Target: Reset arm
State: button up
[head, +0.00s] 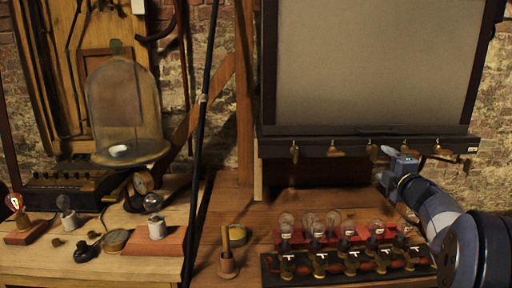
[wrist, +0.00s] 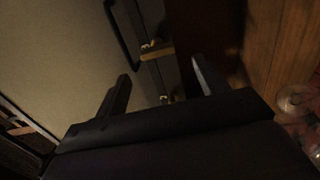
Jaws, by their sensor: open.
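My gripper (head: 392,152) is at the right in the head view, raised in front of the dark ledge below the grey board. In the wrist view its two fingers (wrist: 161,85) stand wide apart with nothing between them that they touch. Several brass hooks on the ledge (head: 335,151) show near it, and one brass piece (wrist: 156,50) shows beyond the fingers in the wrist view. My arm reaches in from the lower right of the head view.
A thin black pole (head: 203,110) rises mid-left.

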aim_at(376, 153)
jog(key=w, duration=0.6)
jog(key=shift+a+r+p, duration=0.15)
jog(key=shift+p, duration=0.25)
jog(key=shift+w+r+m+p, duration=0.15)
jog(key=shift+w+m+p, duration=0.15)
jog(key=shift+w+p, duration=0.05)
jog(key=shift+s+r+m+p, duration=0.1)
jog(key=shift+m+p, duration=0.65)
jog(key=shift+m, duration=0.35)
jog(key=m+p, duration=0.2)
jog(key=m, duration=0.1)
jog(key=m+p, duration=0.3)
jog(key=m, duration=0.1)
jog(key=shift+r+m, duration=0.1)
jog(key=shift+m, duration=0.2)
jog(key=m+p, duration=0.2)
jog(key=m, duration=0.1)
jog(key=m+p, duration=0.2)
jog(key=m, duration=0.1)
jog(key=m+p, duration=0.1)
jog(key=p, duration=0.1)
jog(key=shift+d+m, duration=0.25)
jog(key=shift+m, duration=0.05)
jog(key=shift+s, duration=0.1)
jog(key=shift+s+f, duration=0.2)
jog(key=shift+s, duration=0.25)
jog(key=shift+r, duration=0.2)
